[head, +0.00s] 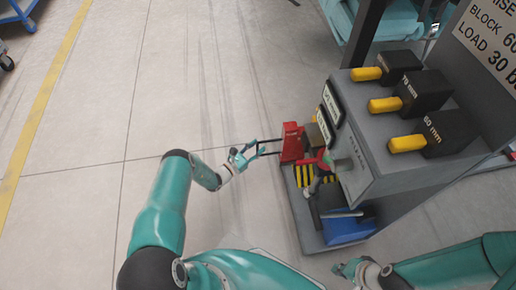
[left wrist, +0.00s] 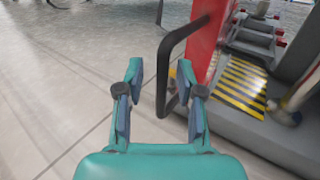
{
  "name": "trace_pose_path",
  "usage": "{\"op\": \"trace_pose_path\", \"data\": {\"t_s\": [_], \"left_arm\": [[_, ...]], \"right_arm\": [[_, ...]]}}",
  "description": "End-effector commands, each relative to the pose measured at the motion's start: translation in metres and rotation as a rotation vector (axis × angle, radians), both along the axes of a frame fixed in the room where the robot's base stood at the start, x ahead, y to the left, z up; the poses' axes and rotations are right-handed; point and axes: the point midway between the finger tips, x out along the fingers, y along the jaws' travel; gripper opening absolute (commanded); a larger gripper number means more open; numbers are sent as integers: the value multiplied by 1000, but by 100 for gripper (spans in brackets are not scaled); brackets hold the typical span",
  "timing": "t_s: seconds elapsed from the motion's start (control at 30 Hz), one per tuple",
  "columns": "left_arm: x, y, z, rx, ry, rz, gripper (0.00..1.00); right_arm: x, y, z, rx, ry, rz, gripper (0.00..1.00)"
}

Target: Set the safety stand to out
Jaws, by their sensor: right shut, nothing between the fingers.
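The red upright with a black loop handle, which I take to be the safety stand (head: 291,142), stands at the left edge of the grey machine's base. Its black handle (head: 268,141) sticks out to the left, towards my left gripper (head: 247,157). In the left wrist view the fingers of the left gripper (left wrist: 160,103) are apart. The handle's outer bar (left wrist: 162,80) appears in the gap between them, and neither finger visibly grips it. The red upright (left wrist: 204,45) is beyond the right finger. My right gripper (head: 350,269) is shut and empty at the bottom, left of its forearm.
The grey machine (head: 375,170) carries several black blocks with yellow handles on top (head: 405,105). A yellow-black striped plate (head: 305,174) and a blue part (head: 348,227) sit on its base.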

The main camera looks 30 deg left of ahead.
Motion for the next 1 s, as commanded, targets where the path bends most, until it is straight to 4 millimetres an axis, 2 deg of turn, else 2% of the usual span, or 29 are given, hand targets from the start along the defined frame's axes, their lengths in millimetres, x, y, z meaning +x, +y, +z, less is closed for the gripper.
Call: {"op": "trace_pose_path", "data": {"t_s": [0.17,0.4,0.6,0.77,1.0], "left_arm": [[-21,8,0,-2,1,4,37],[-67,20,-1,-3,3,4,37],[-98,29,-1,-1,2,4,37],[-110,32,-1,-2,2,1,37],[-112,32,-1,-1,0,0,37]], "right_arm": [[0,0,0,0,0,0,0],[0,0,0,0,0,0,0],[0,0,0,0,0,0,0],[0,0,0,0,1,0,0],[0,0,0,0,1,0,0]]}}
